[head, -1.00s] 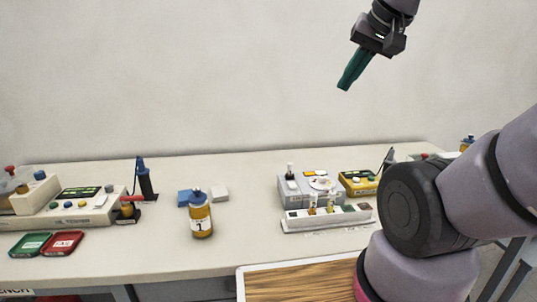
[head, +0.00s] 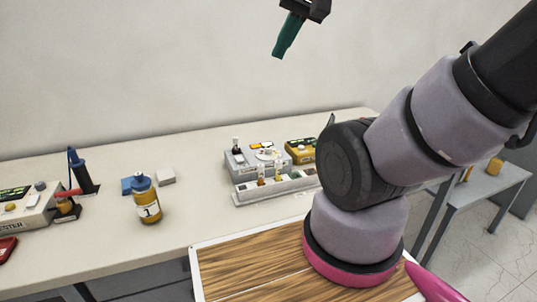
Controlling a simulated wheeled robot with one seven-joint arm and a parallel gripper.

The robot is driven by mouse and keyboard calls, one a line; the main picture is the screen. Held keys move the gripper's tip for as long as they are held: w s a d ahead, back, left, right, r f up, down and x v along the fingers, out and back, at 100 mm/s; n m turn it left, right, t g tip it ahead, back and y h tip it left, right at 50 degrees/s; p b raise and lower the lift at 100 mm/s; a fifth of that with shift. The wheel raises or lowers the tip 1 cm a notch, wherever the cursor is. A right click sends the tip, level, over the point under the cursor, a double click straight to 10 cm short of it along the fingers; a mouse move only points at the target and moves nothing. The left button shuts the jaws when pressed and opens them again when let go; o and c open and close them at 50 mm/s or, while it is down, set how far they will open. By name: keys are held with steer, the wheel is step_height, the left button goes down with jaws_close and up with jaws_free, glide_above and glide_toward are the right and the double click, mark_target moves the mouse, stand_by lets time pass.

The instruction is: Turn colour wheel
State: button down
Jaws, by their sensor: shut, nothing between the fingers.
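The colour wheel appears to be the round white disc (head: 267,154) on top of the grey instrument (head: 245,162), at the middle of the bench in the head view. Its markings are too small to read. My gripper (head: 279,52) is high in front of the wall, well above the bench and apart from the disc. Its green fingers point down, slightly to the left, and are shut and empty. The top of the gripper's wrist is cut off by the picture's upper edge.
A white rack (head: 275,188) with small vials stands just in front of the instrument. A bottle labelled 1 (head: 147,200) stands to the left. The bench (head: 200,215) between them is clear.

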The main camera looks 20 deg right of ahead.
steer(key=c, duration=0.8)
jaws_free()
steer(key=shift+w, duration=0.15)
steer(key=shift+o, duration=0.9)
steer(key=w+d+f+n+g, duration=0.1)
steer(key=w+f+g, duration=0.1)
steer(key=w, duration=0.3)
steer(key=shift+w+f, duration=0.15)
steer(key=shift+f, duration=0.2)
steer(key=n+g+h, duration=0.2)
steer(key=n+g, duration=0.3)
glide_above(269, 147)
step_height(269, 147, down, 19)
step_height(269, 147, down, 11)
steer(key=shift+f, duration=0.1)
jaws_close()
